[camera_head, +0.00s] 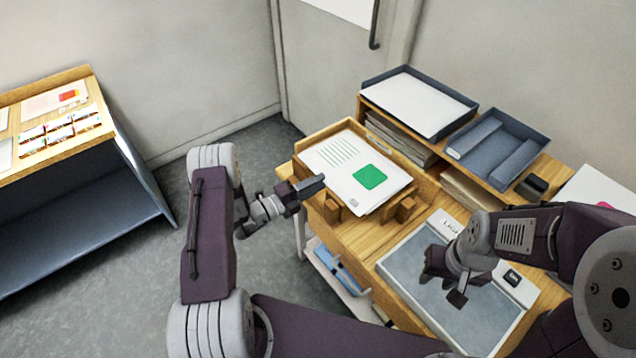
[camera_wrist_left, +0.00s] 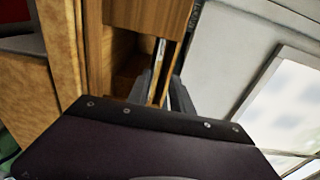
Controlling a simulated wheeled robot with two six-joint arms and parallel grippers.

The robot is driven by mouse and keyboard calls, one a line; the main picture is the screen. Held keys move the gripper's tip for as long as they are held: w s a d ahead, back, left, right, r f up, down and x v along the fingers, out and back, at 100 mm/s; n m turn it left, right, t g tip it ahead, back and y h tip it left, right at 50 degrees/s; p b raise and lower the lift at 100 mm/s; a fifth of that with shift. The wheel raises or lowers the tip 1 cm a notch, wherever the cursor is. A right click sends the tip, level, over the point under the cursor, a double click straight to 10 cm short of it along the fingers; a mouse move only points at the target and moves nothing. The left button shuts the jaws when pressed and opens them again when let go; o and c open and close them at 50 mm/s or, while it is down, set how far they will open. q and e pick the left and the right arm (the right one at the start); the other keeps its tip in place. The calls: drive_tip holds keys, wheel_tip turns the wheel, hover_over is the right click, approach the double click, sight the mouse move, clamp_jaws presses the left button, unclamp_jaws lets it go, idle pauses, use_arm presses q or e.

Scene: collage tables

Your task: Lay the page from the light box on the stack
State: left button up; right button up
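The light box (camera_head: 400,262) is a flat grey panel with a white frame on the wooden desk. No printed page shows on its visible surface; my right arm hides part of it. The stack of white pages (camera_head: 340,178) lies in a wooden holder with small blocks at its front. Its top page has green lines and a green square (camera_head: 369,177), and sheet edges show below it. My right gripper (camera_head: 446,281) is over the light box, fingers apart, empty.
A raised shelf behind holds a grey tray with white paper (camera_head: 412,104) and an empty blue-grey tray (camera_head: 497,148). A white sheet with a pink mark (camera_head: 598,190) lies at right. Another table (camera_head: 60,152) with cards stands at far left. Floor between the tables is clear.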

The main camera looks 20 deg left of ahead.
drive_tip(key=shift+f+b, duration=0.3)
use_arm(q)
drive_tip(key=v, duration=0.8)
drive_tip(key=shift+s+a, duration=0.2)
